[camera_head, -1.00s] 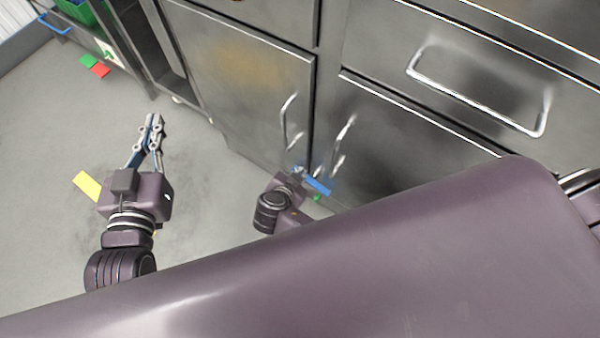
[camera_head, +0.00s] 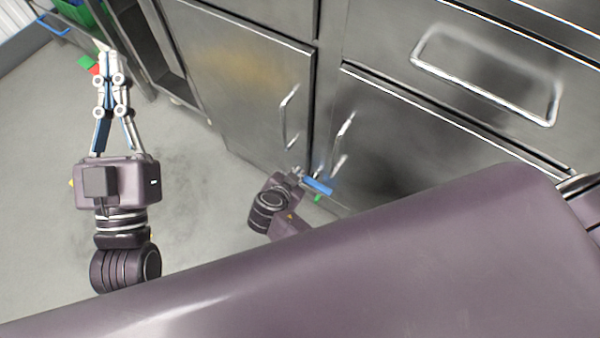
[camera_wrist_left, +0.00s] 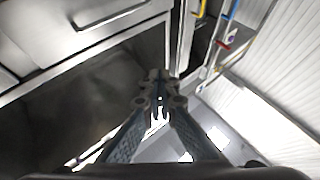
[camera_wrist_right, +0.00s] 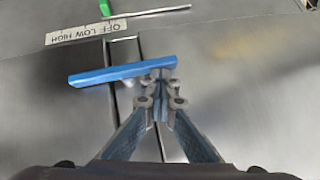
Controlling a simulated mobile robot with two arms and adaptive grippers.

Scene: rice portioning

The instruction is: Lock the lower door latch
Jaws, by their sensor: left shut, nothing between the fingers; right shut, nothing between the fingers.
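A blue bar (camera_head: 318,186), which looks like the latch, sits low at the cabinet doors. In the right wrist view the blue bar (camera_wrist_right: 120,72) lies nearly level across the seam between two steel panels, its right end a little higher. My right gripper (camera_head: 298,171) is shut and empty. In the right wrist view its fingertips (camera_wrist_right: 160,78) overlap the bar's right end; I cannot tell whether they touch it. My left gripper (camera_head: 107,52) is shut and empty, held out over the floor on the left, away from the doors.
A green piece (camera_wrist_right: 105,8) and an OFF LOW HIGH label (camera_wrist_right: 86,32) lie beyond the bar. The left cabinet door (camera_head: 245,85) has a vertical handle (camera_head: 288,115). A drawer handle (camera_head: 485,80) is above right. Grey floor (camera_head: 190,200) is open at left.

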